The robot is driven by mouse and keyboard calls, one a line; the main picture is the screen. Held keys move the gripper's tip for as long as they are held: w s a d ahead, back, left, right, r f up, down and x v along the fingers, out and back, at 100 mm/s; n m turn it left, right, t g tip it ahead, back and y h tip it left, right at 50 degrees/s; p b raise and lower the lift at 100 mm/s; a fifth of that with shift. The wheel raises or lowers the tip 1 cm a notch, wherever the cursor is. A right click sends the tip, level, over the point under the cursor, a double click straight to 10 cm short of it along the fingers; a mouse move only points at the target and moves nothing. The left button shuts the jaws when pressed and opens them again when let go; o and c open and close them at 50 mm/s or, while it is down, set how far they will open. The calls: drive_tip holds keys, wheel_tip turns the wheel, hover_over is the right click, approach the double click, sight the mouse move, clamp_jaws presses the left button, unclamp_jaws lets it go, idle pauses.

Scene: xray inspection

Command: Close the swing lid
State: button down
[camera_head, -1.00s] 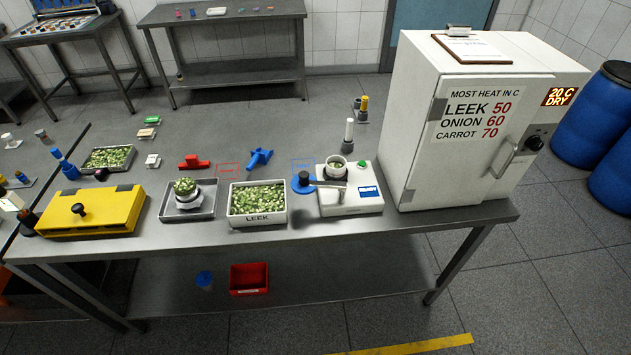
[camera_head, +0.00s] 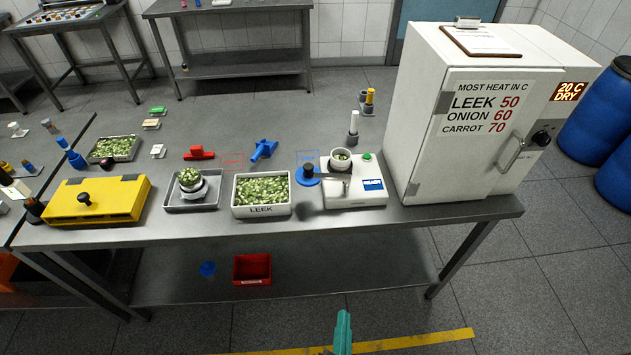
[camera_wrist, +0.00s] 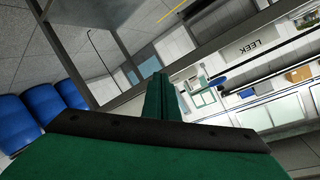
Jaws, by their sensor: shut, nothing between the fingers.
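The swing lid is a blue disc with a dark knob (camera_head: 308,175) on a grey arm. It is swung out to the left of the white device (camera_head: 368,192) on the table. The device's white cup (camera_head: 341,161) is uncovered and holds green pieces. My gripper (camera_head: 343,318) shows at the bottom of the head view, low in front of the table and apart from the lid. In the wrist view its green fingers (camera_wrist: 162,97) are together and empty. I cannot make out the lid clearly in the wrist view.
A white LEEK tray (camera_head: 262,210) stands left of the device, and a white cabinet (camera_head: 470,165) stands to its right. A blue stand (camera_head: 263,150) and a white-topped post (camera_head: 353,128) are behind. A red bin (camera_head: 252,270) is on the lower shelf. Floor in front is open.

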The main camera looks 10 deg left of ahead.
drive_tip(key=w+a+r+m+y, duration=0.2)
drive_tip(key=w+r+m+y, duration=0.3)
drive_tip(key=w, duration=0.7)
drive_tip(key=n+y, duration=0.1)
drive_tip(key=y, duration=0.2)
approach(311, 173)
drive_tip(key=shift+g, duration=0.4)
drive_tip(key=x, duration=0.4)
drive_tip(key=shift+w+a, duration=0.25)
drive_tip(key=shift+w, duration=0.1)
drive_tip(key=shift+w+a+r, duration=0.1)
drive_tip(key=shift+w+a, duration=0.25)
drive_tip(key=shift+w, duration=0.2)
drive_tip(key=shift+w, duration=0.1)
